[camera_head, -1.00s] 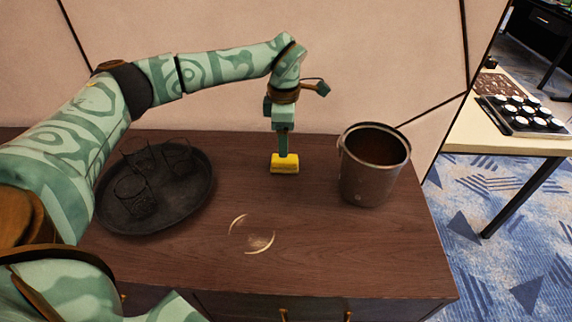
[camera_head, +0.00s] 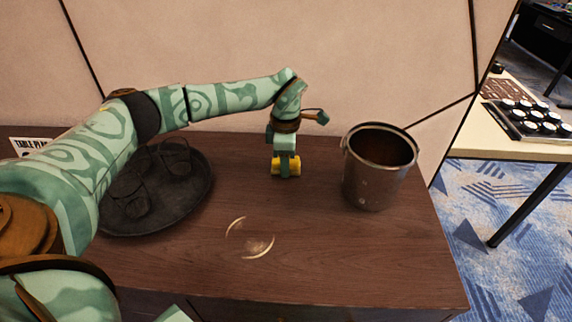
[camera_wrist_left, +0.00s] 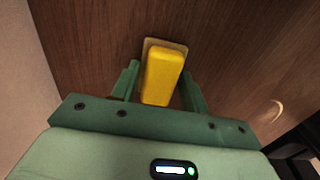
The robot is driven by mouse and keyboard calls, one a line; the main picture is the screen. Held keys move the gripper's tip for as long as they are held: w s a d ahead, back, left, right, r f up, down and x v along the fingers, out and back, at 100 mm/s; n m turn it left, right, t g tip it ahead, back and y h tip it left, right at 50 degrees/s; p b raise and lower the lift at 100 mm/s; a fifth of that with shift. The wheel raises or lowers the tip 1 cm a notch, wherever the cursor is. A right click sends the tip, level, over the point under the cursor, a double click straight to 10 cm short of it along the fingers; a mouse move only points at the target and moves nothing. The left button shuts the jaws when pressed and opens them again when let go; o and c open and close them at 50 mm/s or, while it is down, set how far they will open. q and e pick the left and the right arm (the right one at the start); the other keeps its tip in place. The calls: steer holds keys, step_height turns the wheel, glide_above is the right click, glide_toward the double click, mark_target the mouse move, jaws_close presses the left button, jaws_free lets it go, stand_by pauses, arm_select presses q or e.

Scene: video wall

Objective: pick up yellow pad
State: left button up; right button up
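The yellow pad (camera_head: 275,168) lies on the brown cabinet top, left of the metal bucket. My left gripper (camera_head: 285,172) points down at it, and its finger hides the pad's middle in the head view. In the left wrist view the pad (camera_wrist_left: 165,72) lies between the two fingers of the left gripper (camera_wrist_left: 160,85). The fingers are apart, one on each side, with a narrow gap showing at the left one. A tan edge shows around the pad's far end. My right gripper is not in view.
A metal bucket (camera_head: 370,185) stands to the right of the pad. A dark round tray (camera_head: 195,205) with several dark glasses is at the left, under my left arm. A pale ring mark (camera_head: 250,238) is on the bare cabinet top in front. A wall is close behind.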

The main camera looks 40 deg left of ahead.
arm_select(q)
steer(key=shift+c, duration=0.8)
steer(key=shift+r, duration=0.25)
steer(key=r+p, duration=0.1)
steer(key=r, duration=0.1)
steer(key=r+p, duration=0.1)
steer(key=r, duration=0.1)
steer(key=shift+s+d, duration=0.2)
steer(key=s+d+r+p, duration=0.4)
steer(key=s+d+r, duration=0.3)
steer(key=s, duration=0.4)
steer(key=shift+s+r+p, duration=0.25)
steer(key=shift+r+p, duration=0.05)
steer(key=shift+r, duration=0.45)
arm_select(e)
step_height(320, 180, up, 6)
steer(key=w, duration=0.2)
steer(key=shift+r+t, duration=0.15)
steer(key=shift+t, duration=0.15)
